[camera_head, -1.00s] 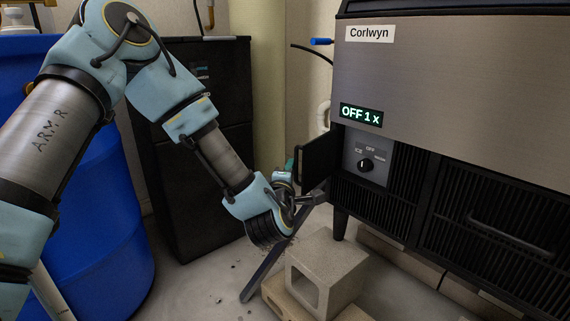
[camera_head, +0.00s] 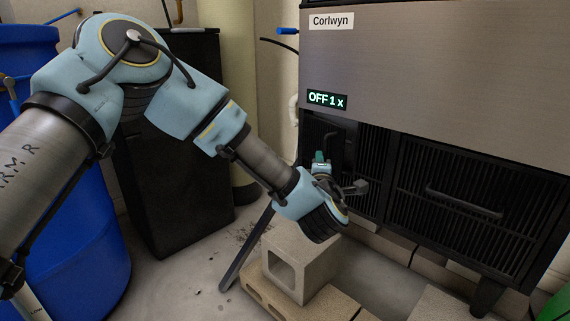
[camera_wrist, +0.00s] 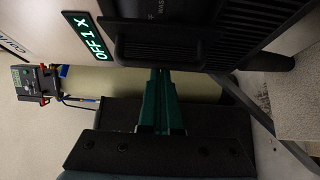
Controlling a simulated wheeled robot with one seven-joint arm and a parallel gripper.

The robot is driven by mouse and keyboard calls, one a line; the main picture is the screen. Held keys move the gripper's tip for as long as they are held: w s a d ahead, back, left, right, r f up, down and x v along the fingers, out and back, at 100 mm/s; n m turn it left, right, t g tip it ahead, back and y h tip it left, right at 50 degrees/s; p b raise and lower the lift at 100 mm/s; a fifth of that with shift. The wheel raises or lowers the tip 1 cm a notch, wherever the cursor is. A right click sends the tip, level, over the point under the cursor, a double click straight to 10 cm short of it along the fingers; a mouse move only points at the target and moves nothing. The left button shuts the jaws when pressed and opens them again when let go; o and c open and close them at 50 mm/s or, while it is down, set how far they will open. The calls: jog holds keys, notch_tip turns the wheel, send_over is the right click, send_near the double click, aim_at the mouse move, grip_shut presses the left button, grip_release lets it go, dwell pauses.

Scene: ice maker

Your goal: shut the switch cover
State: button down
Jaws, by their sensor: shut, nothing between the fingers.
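The ice maker (camera_head: 430,85) has a lit display reading "OFF 1 x" (camera_head: 327,100). The black switch cover (camera_head: 340,137) is below the display and looks swung most of the way across the switch panel, hiding the dial in the head view. In the wrist view the cover (camera_wrist: 155,48) stands in front of the fingers, and a strip of the switch panel (camera_wrist: 160,9) with part of its lettering still shows beyond it. My gripper (camera_head: 318,157) is shut and empty, its green fingers (camera_wrist: 160,80) at the cover's outer side; whether they touch it is unclear.
Concrete blocks (camera_head: 300,255) stand on the floor below my gripper. A black cabinet (camera_head: 180,150) and a blue barrel (camera_head: 85,245) are at the left. Vent grilles (camera_head: 455,200) fill the machine's lower front.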

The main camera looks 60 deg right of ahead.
aim_at(332, 151)
jog(key=s+d+t, duration=0.1)
jog(key=s+d+n+t+y, duration=0.1)
jog(key=d, duration=0.1)
jog(key=shift+s+d+n, duration=0.2)
jog(key=shift+s+n, duration=0.1)
jog(key=shift+s, duration=0.05)
jog(key=p+v, duration=0.2)
jog(key=v, duration=0.8)
jog(key=shift+s+a, duration=0.25)
jog(key=shift+a, duration=0.05)
